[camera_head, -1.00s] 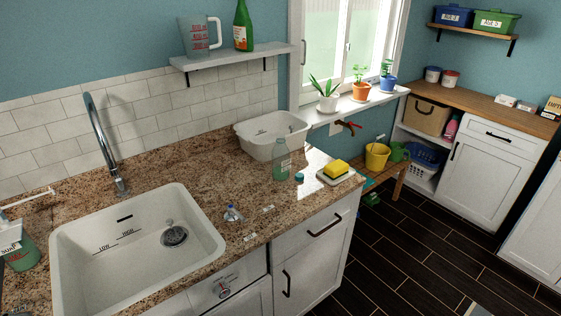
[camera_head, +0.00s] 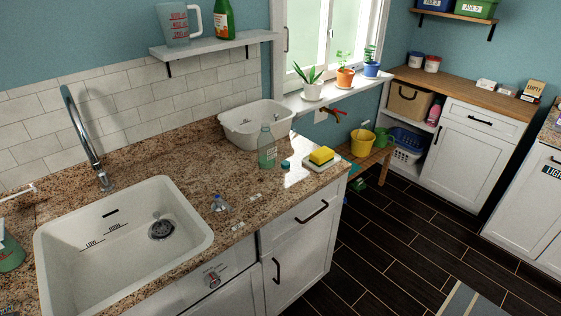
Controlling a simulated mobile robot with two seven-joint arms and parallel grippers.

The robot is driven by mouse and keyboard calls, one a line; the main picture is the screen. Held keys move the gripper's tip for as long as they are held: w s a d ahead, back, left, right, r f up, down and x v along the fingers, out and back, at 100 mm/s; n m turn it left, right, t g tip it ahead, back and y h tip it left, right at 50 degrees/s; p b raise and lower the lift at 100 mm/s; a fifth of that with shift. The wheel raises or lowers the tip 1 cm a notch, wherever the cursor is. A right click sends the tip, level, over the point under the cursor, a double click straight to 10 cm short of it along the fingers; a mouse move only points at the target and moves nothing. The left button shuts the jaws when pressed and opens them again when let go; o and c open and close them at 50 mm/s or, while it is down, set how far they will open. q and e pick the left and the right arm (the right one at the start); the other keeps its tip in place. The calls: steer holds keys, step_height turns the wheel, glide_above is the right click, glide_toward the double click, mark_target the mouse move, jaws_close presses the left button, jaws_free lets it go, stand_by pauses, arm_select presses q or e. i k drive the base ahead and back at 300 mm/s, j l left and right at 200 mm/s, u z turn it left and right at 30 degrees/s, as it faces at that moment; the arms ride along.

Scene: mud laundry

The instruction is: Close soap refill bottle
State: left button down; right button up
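A clear bottle with green liquid (camera_head: 267,150) stands upright on the granite counter, in front of the white basin. Its top looks uncapped. A small dark teal cap (camera_head: 285,164) lies on the counter just right of the bottle. A second green bottle (camera_head: 10,250) with a white pump stands left of the sink, cut off by the left edge. I cannot tell from labels which one is the soap refill bottle. Neither of my grippers is in view.
The white sink (camera_head: 130,250) fills the left of the counter (camera_head: 190,160). A small clear item (camera_head: 219,204) and small labels lie at the counter's front. A yellow sponge (camera_head: 321,155) sits right of the cap. Dark floor (camera_head: 400,240) is open at right.

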mark_target(266, 149)
steer(key=i+l+u, duration=0.1)
steer(key=u, duration=1.25)
steer(key=l+u, duration=0.45)
steer(key=k+l+u, duration=0.1)
steer(key=l+u, duration=0.4)
steer(key=k+l+u, duration=0.2)
steer(key=l, duration=0.15)
steer(key=l+u, duration=0.15)
steer(key=l, duration=0.15)
steer(key=k+l+u, duration=0.2)
steer(key=k+l, duration=0.2)
steer(key=l, duration=0.2)
steer(key=k+l, duration=0.2)
steer(key=l, duration=0.2)
steer(key=k+l+u, duration=0.1)
steer(key=l, duration=0.35)
steer(key=k+l, duration=0.5)
steer(key=l, duration=0.25)
steer(key=l+u, duration=0.05)
